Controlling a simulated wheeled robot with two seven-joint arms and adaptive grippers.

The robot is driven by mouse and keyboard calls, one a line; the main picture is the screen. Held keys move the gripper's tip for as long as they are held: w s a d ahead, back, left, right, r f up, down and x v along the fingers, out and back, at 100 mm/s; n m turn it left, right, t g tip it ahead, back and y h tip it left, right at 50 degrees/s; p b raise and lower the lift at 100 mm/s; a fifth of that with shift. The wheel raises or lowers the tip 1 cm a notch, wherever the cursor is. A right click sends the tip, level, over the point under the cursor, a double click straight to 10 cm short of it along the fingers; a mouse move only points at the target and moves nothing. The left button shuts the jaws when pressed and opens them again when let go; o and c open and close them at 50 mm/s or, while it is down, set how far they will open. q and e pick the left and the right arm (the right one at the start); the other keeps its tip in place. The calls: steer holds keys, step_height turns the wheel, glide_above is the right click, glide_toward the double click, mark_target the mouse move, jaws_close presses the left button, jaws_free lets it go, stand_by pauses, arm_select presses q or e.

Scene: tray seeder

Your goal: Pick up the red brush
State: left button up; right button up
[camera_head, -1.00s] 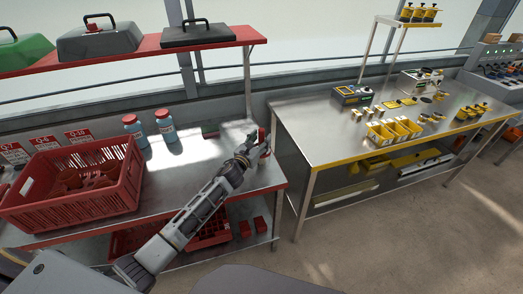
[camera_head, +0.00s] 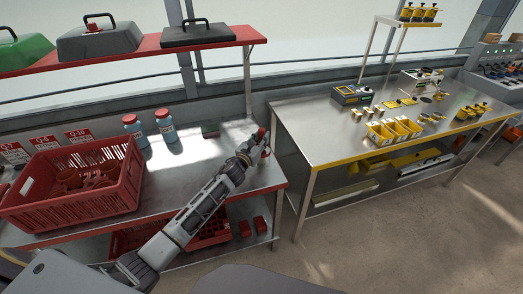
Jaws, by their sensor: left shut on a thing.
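My left arm reaches across the steel table with the red edge, and my left gripper (camera_head: 258,143) is near that table's right end. It is shut on the red brush (camera_head: 261,133), of which only a small red part shows at the fingertips. The rest of the brush is hidden by the gripper and arm. Whether the brush touches the tabletop cannot be told. My right gripper is not in view.
A red crate (camera_head: 112,205) with brown-red items stands on the table's left. Two blue bottles with red caps (camera_head: 165,127) and a small dark item (camera_head: 210,129) are behind my arm. A red shelf (camera_head: 140,52) hangs above. A steel table with yellow edge (camera_head: 320,135) stands to the right.

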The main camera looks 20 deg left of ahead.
mark_target(261, 129)
arm_select(q)
jaws_close()
steer(key=shift+r, duration=0.1)
